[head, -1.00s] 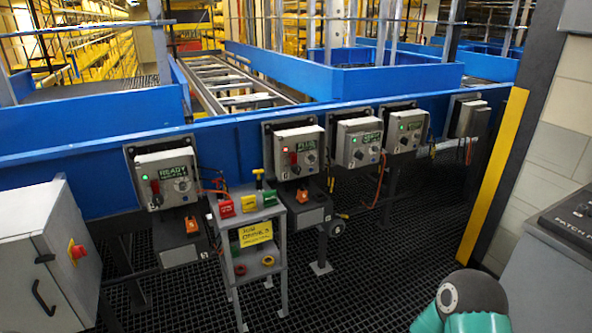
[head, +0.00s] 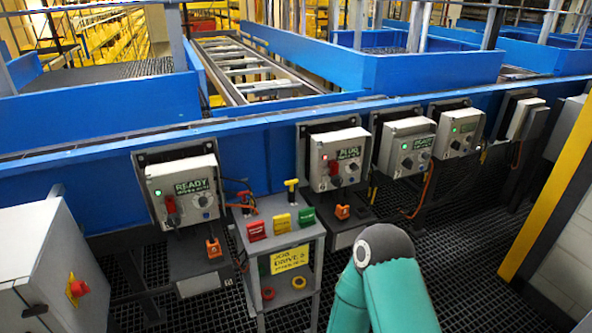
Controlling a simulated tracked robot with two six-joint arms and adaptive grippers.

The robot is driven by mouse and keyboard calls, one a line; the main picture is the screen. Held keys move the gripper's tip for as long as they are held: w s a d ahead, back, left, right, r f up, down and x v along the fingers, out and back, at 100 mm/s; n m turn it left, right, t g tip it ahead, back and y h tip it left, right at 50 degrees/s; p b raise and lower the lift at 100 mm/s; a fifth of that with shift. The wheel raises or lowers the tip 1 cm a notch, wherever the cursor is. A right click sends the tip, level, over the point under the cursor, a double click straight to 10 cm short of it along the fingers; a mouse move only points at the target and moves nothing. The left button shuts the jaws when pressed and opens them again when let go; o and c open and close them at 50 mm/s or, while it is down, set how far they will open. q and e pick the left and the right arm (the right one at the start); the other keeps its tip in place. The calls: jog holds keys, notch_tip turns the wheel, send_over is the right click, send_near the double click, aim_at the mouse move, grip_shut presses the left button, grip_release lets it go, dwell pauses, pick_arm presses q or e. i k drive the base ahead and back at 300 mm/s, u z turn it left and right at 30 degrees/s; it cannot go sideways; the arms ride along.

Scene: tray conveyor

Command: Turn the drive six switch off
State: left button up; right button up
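Grey drive boxes hang along the blue conveyor side. I cannot read which box is drive six. A yellow job card (head: 290,260) mentions a drive; its number is unclear. Neither gripper is in view; only part of my teal arm shows at bottom centre.
A small grey stand (head: 254,273) holds red, yellow and green blocks, with rings on its shelf. A grey cabinet (head: 40,262) with a red knob is at left. A yellow post (head: 548,200) stands at right. Dark grating floor is open between.

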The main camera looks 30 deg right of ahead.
aim_at(337, 180)
jog(key=z, duration=0.2)
jog(key=i, duration=0.95)
jog(key=z, duration=0.75)
jog(key=i, duration=0.3)
jog(key=z, duration=0.3)
jog(key=k, duration=0.8)
jog(key=z, duration=0.2)
jog(key=i, duration=0.8)
jog(key=u, duration=0.1)
